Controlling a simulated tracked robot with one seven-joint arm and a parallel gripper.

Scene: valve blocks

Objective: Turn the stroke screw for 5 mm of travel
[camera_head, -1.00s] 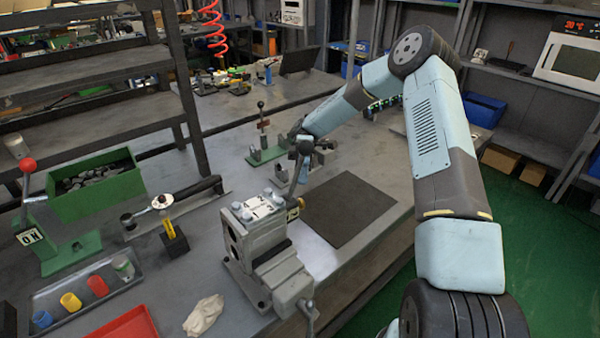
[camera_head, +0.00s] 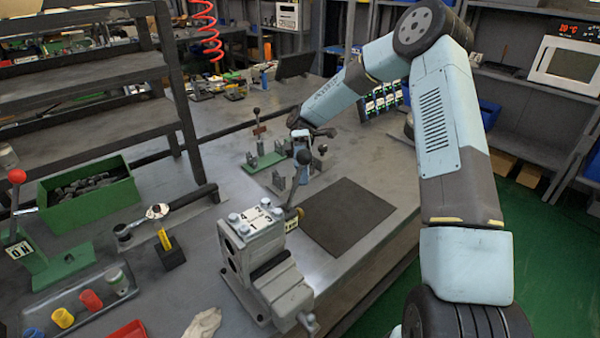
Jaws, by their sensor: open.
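A grey valve block (camera_head: 252,238) stands on the bench, with a white plate on top marked with numbers 1 to 4 and a bolt at each corner. A small part with a yellow tag (camera_head: 291,224) sits at its right side; I cannot tell whether this is the stroke screw. Nothing is visibly held.
The block sits in a grey vise (camera_head: 284,291). A dark mat (camera_head: 347,216) lies clear to its right. A green-based lever stand (camera_head: 265,160) is behind. On the left are a torque wrench (camera_head: 165,212), a green bin (camera_head: 88,198) and a red-knobbed lever (camera_head: 17,177).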

